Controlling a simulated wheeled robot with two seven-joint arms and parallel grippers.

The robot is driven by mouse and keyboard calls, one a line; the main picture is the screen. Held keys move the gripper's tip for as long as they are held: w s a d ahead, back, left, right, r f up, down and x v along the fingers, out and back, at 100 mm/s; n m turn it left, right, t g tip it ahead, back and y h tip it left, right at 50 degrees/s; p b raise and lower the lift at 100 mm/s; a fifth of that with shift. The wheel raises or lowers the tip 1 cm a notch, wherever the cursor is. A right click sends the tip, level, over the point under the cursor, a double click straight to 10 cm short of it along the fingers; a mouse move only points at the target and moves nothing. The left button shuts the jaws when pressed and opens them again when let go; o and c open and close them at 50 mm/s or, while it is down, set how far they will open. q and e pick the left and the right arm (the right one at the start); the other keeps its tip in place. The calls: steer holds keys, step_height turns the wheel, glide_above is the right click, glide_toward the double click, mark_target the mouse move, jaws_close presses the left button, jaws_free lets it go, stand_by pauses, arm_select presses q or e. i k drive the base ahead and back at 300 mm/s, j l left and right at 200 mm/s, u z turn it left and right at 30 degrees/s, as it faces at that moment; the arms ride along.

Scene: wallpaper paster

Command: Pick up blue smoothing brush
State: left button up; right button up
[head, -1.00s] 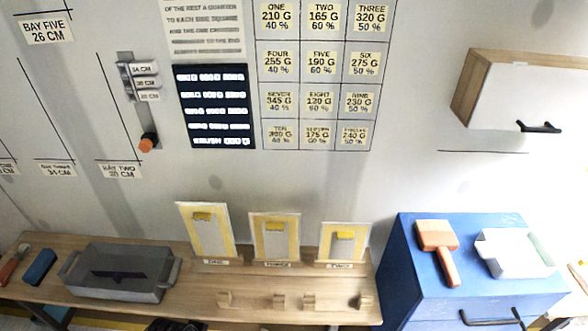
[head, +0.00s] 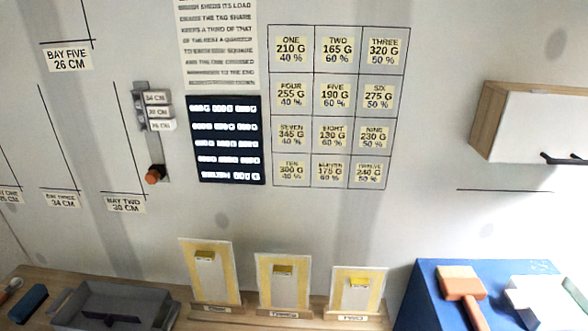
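A dark blue block-shaped object (head: 27,303) lies on the wooden bench at the lower left, beside the grey tray. It looks like the blue smoothing brush, but its bristles cannot be made out. Neither of my grippers shows in the head view.
The grey tray (head: 148,294) has a dark piece in it. Several yellow-and-white sample boards, one at the left (head: 211,284), stand along the bench. A wall cabinet (head: 530,122) hangs at the right.

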mark_target(21, 312)
steer(key=u, duration=1.85)
steer(key=z, duration=1)
steer(key=i+j+u, duration=0.4)
steer(key=i+j, duration=0.35)
steer(key=j, duration=0.15)
steer(key=i+j+u, duration=0.45)
steer(key=i+j, duration=0.25)
steer(key=i, duration=0.2)
